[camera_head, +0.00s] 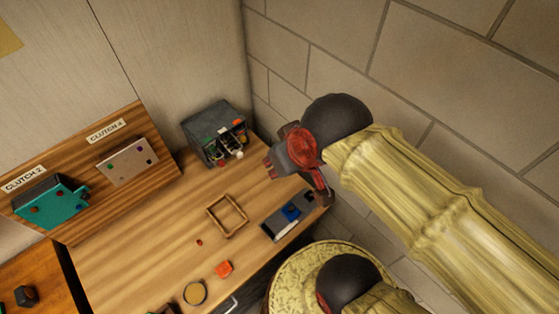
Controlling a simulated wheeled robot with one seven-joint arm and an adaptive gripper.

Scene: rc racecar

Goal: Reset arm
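My arm comes in from the right, with yellow links and a dark round joint. It ends in my red and grey gripper (292,162), which hangs over the far right part of the wooden bench (150,245). The gripper is seen from above and behind at a small size, so its finger opening is unclear. I see nothing clearly held in it.
A grey box with coloured parts (212,135) stands in the back corner. A grey and blue device (288,215), a wooden frame (227,215), an orange piece (224,268) and a round dish (195,292) lie on the bench. A brick wall (340,45) is close behind my arm.

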